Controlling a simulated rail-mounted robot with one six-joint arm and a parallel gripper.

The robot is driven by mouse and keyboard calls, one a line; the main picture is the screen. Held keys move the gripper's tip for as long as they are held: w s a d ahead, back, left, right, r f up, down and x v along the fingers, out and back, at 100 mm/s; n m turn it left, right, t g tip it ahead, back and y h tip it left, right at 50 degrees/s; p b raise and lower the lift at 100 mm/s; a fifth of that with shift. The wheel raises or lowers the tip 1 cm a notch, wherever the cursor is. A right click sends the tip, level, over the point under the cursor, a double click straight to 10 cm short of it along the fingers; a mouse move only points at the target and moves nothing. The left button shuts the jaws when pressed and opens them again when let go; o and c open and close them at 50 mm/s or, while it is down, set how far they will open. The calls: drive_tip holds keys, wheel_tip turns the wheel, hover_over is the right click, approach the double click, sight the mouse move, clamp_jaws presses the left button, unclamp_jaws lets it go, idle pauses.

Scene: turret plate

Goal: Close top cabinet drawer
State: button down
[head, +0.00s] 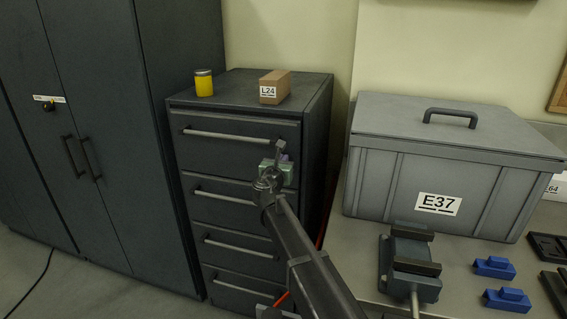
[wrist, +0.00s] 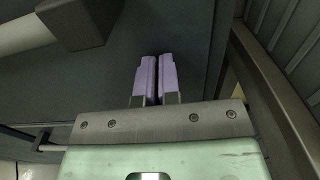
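The dark grey cabinet (head: 318,120) has a column of drawers with light bar handles. Its top drawer (head: 215,153) has a long handle (head: 230,136) and looks flush or nearly flush; I cannot tell whether a small gap remains. My gripper (head: 284,157) is in front of this drawer's right end, just below the handle's right end. In the wrist view, the purple fingers (wrist: 155,80) are together with only a thin slit and nothing between them. They point at the dark drawer front (wrist: 190,55), with the handle (wrist: 40,30) to their left. I cannot tell whether they touch it.
A yellow jar (head: 204,83) and a brown box labelled L24 (head: 274,87) stand on the cabinet. A tall dark cupboard (head: 110,120) is at the left. A grey bin labelled E37 (head: 400,185), a vise (head: 408,262) and blue blocks (head: 494,267) are on the bench at the right.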

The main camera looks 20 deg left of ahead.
drive_tip(key=shift+w+r, duration=0.1)
drive_tip(key=shift+w, duration=0.15)
drive_tip(key=s, duration=1.4)
drive_tip(key=shift+s, duration=0.3)
drive_tip(key=shift+a, duration=0.1)
